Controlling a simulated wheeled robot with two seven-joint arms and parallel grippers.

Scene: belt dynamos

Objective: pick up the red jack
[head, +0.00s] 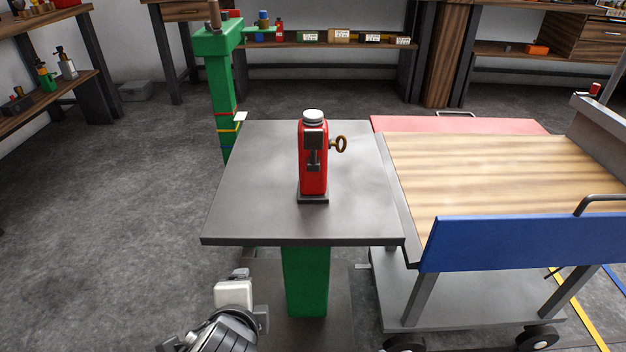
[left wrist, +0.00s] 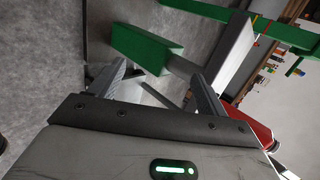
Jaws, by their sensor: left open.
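The red jack (head: 313,165) stands upright on a small dark base on the grey table (head: 250,190) in the head view. It has a pale round cap on top and a bronze ring handle on its right side. In the left wrist view a red body (left wrist: 265,133) with a pale cap, seemingly the jack, is partly hidden at the right edge. My left arm is low at the bottom of the head view, below and in front of the table edge. My left gripper (left wrist: 160,72) is open and empty, apart from the jack. My right gripper is not in view.
The table stands on a green post (head: 306,280). A wheeled cart with a wooden top (head: 490,170) and blue front panel (head: 530,240) stands close on the right. A green stand (head: 221,90) rises behind left. The table top around the jack is clear.

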